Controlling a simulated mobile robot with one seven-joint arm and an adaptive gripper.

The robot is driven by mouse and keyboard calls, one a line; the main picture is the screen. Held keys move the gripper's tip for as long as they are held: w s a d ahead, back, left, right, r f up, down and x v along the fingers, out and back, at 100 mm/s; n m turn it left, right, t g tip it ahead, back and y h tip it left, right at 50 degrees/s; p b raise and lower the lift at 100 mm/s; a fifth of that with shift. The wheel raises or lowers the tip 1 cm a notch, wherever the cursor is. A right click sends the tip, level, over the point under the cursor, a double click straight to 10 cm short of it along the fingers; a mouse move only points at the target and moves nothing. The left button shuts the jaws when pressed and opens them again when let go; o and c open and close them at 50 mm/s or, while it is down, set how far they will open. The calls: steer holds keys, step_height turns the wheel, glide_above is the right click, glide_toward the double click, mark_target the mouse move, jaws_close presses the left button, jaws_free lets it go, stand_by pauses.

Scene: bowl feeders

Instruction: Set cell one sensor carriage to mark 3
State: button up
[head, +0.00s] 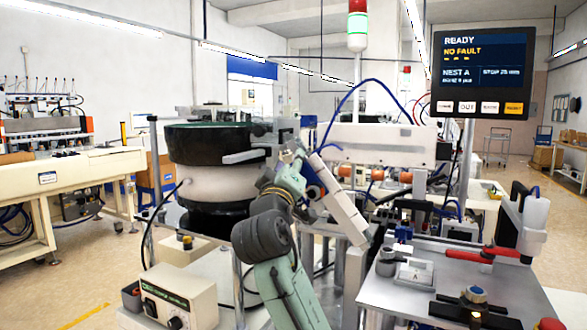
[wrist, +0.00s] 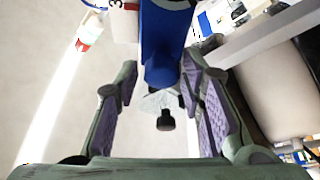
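In the wrist view my gripper (wrist: 160,108) has its two purple-padded fingers wide apart. A blue rounded part (wrist: 165,45), possibly the sensor carriage, reaches down between them from the top, with visible space to the pads. A black knob (wrist: 166,120) on a pale stem shows between the fingers. A white plate with a "3" (wrist: 122,22) is just left of the blue part. In the head view my gripper is mostly hidden behind my wrist, beside the bowl feeder (head: 208,178). A blue part (head: 313,186) shows there at the upper end of a sloping white bar (head: 342,210).
A screen (head: 481,72) reads READY, NO FAULT, NEST A. A control box (head: 178,296) with a dial stands at front left. A signal tower (head: 357,30) rises behind.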

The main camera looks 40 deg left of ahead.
steer(key=shift+o, duration=0.5)
steer(key=shift+f, duration=0.1)
steer(key=v, duration=1.2)
